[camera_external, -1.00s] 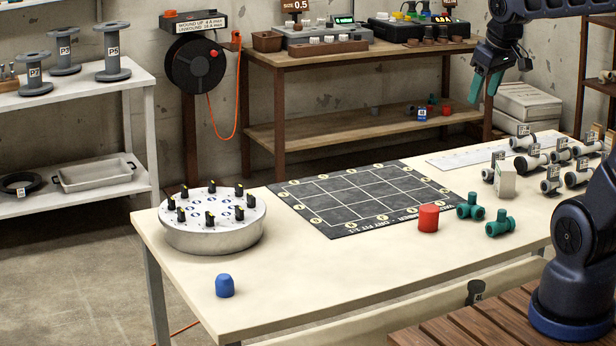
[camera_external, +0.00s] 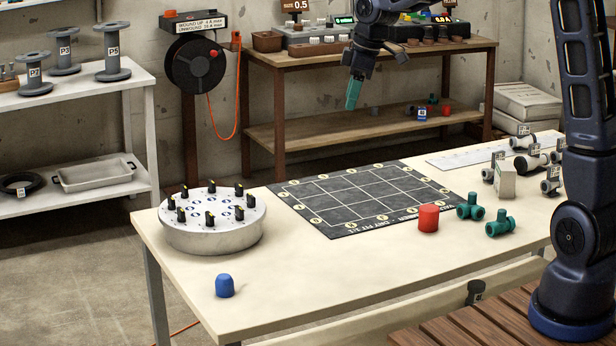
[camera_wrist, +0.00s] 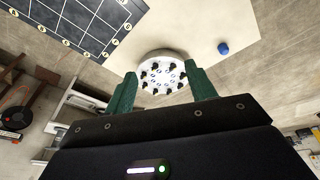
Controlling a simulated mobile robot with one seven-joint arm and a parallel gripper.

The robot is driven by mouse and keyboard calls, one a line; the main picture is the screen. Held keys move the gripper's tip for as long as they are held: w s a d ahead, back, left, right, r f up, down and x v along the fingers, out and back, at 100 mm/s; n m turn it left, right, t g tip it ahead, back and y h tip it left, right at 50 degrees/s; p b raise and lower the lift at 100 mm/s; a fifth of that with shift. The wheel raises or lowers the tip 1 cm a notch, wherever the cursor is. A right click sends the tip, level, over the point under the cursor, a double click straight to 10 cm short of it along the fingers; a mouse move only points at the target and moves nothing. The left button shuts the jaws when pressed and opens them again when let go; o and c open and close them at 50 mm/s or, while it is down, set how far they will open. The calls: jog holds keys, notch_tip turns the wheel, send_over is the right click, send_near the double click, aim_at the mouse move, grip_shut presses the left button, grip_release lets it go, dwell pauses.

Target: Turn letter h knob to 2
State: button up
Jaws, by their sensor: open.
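A round silver-white dial base (camera_external: 212,226) with several black knobs around its top stands at the left end of the table. The letters beside the knobs are too small to read, so I cannot tell which knob is h. In the wrist view the dial base (camera_wrist: 163,57) lies ahead, between my two green fingers but well away from them. My gripper (camera_external: 353,95) is high above the far side of the table, to the right of the dial base, with its green fingers pointing down. In the wrist view my gripper (camera_wrist: 164,80) is open and empty.
A blue cap (camera_external: 224,286) stands in front of the dial base. A dark grid mat (camera_external: 365,195) lies mid-table. A red cylinder (camera_external: 428,218) and green pipe fittings (camera_external: 470,207) sit to its right.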

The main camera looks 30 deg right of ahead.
jog(key=w+a+f+n+g+y, duration=0.1)
jog(key=w+a+f+n, duration=0.2)
jog(key=w+a+f, duration=0.6)
jog(key=n+g+y, duration=0.1)
jog(key=n, duration=0.2)
send_near(239, 207)
jog(key=x, duration=0.8)
jog(key=shift+s+a+f, duration=0.1)
jog(key=shift+f, duration=0.3)
jog(key=c, duration=1)
